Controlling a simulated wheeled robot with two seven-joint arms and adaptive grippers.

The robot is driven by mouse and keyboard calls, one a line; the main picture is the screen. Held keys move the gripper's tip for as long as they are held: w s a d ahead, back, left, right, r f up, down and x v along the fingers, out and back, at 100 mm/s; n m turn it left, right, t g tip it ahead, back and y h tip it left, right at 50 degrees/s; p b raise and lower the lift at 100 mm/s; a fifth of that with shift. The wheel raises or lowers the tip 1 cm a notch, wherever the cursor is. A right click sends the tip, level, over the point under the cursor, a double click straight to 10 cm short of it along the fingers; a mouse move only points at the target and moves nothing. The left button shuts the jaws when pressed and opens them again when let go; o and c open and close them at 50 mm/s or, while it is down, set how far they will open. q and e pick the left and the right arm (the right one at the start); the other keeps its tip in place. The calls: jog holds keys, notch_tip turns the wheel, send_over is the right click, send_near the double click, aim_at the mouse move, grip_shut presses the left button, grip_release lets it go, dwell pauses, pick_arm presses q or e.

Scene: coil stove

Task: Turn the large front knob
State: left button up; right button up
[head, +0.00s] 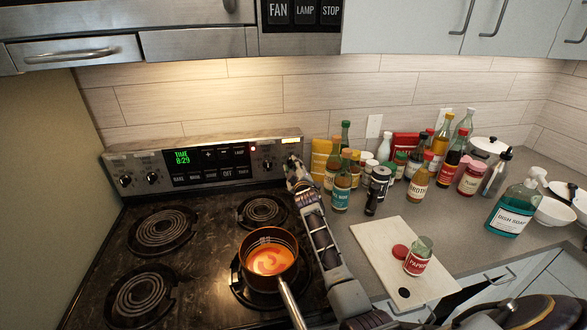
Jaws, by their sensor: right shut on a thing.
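The stove's back control panel (205,160) carries a green clock display, buttons and round knobs. Two knobs sit at its left end, and one knob (268,165) shows near its right end, just left of my gripper. My right gripper (292,160) is at the panel's far right end, shut on a knob there; the fingers and wrist hide most of that knob. Its turn angle cannot be read. A small red light glows on the panel near the right knobs. My left gripper is not in view.
A pot (269,258) of orange-red soup stands on the front right coil, close to my right arm, its handle toward me. The other coils (162,230) are empty. Several bottles (341,185) crowd the counter right of the stove, behind a white cutting board (375,255) with a jar.

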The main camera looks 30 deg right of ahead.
jog(key=shift+f+m, duration=0.1)
jog(key=shift+m, duration=1)
jog(key=o, duration=1)
jog(key=shift+s, duration=0.15)
jog(key=shift+v, duration=5.85)
jog(key=shift+c, duration=0.3)
